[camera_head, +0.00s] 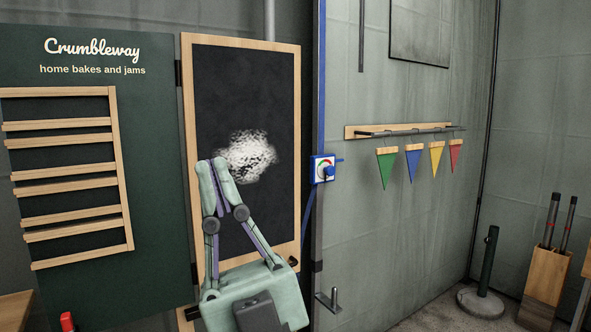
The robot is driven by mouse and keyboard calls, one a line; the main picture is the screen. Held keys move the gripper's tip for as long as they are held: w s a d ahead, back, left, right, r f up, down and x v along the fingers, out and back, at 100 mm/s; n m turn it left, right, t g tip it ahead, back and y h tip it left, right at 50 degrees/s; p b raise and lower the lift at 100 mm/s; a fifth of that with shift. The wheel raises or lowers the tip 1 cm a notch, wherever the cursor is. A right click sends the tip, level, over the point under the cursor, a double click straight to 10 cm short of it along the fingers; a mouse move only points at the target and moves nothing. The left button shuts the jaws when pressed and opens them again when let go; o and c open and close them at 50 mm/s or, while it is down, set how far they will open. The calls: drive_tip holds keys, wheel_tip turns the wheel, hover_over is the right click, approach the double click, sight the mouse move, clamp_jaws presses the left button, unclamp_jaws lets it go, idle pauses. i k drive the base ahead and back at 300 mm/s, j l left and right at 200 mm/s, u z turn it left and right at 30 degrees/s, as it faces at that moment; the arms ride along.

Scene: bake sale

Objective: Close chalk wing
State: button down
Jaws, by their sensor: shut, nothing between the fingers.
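The chalk wing (250,85) is a tall black board in a pale wood frame, beside the green Crumbleway panel (157,150). Dark hinges show along its left edge. A white chalk smudge (258,150) marks its middle, and a small dark knob (293,261) sits low on its right side. My gripper (216,165) is in front of the wing, fingers pointing up, shut and empty. It covers part of the board and lower frame. I cannot tell whether its fingertips touch the board, nor the wing's exact angle.
A blue-edged post (321,80) with a blue dial box (323,169) stands right of the wing. Wooden racks (65,140) are on the green panel. Coloured pennants (411,163) hang from a wall rail. A weighted stand (488,270) and wooden bin (545,280) stand at right.

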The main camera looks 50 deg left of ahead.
sight(241, 97)
drive_tip(key=i+l+u, duration=0.15)
drive_tip(key=i+u, duration=0.35)
drive_tip(key=i+l+u, duration=0.3)
drive_tip(key=u, duration=0.15)
drive_tip(key=i+l+u, duration=0.65)
drive_tip(key=l+u, duration=0.35)
drive_tip(key=i+l+u, duration=0.2)
drive_tip(key=i+l, duration=0.15)
drive_tip(key=i+l+u, duration=0.15)
drive_tip(key=i+l, duration=0.2)
drive_tip(key=l, duration=0.15)
